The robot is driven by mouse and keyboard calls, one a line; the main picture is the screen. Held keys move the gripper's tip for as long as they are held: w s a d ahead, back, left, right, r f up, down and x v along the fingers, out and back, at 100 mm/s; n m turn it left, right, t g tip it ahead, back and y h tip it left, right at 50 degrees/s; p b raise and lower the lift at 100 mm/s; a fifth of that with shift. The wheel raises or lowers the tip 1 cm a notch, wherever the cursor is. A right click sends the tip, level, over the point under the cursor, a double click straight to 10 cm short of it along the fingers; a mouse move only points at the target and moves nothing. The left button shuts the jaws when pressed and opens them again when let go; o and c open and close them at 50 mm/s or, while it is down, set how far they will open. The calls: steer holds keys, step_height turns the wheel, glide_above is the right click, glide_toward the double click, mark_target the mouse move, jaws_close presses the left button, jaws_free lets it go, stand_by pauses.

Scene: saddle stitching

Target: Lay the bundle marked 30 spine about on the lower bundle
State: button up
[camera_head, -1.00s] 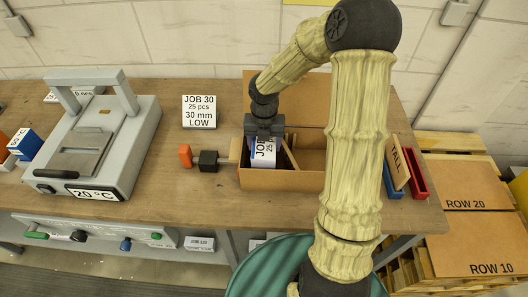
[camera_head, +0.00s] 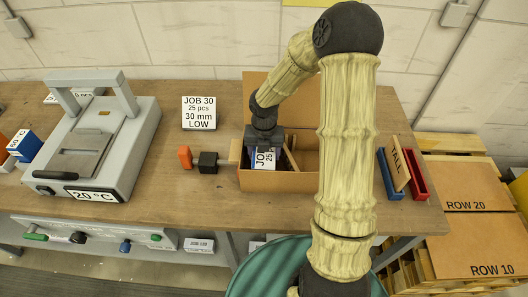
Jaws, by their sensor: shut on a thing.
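My gripper (camera_head: 264,140) reaches down into the left part of an open cardboard carton (camera_head: 280,181). It is shut on a white bundle (camera_head: 264,160) with printing that reads in part "JO" and "25"; the rest of the print is covered. The bundle is inside the carton's left end, behind the front wall. Its lower part is hidden, so I cannot tell whether it touches anything below. No lower bundle can be made out. I cannot tell which way the spine faces.
A tan divider (camera_head: 290,155) slants beside the bundle; the carton's right part looks empty, partly hidden by my arm. An orange-and-black clamp (camera_head: 207,161) stands left of the carton. A "JOB 30, 25 pcs, 30 mm, LOW" sign (camera_head: 199,113) stands behind. A tally holder (camera_head: 399,172) is right.

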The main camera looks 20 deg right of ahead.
steer(key=shift+f, duration=0.35)
steer(key=o, duration=1.3)
steer(key=shift+c, duration=0.2)
steer(key=shift+r, duration=0.1)
step_height(320, 180, up, 13)
steer(key=p, duration=0.1)
steer(key=shift+f, duration=0.2)
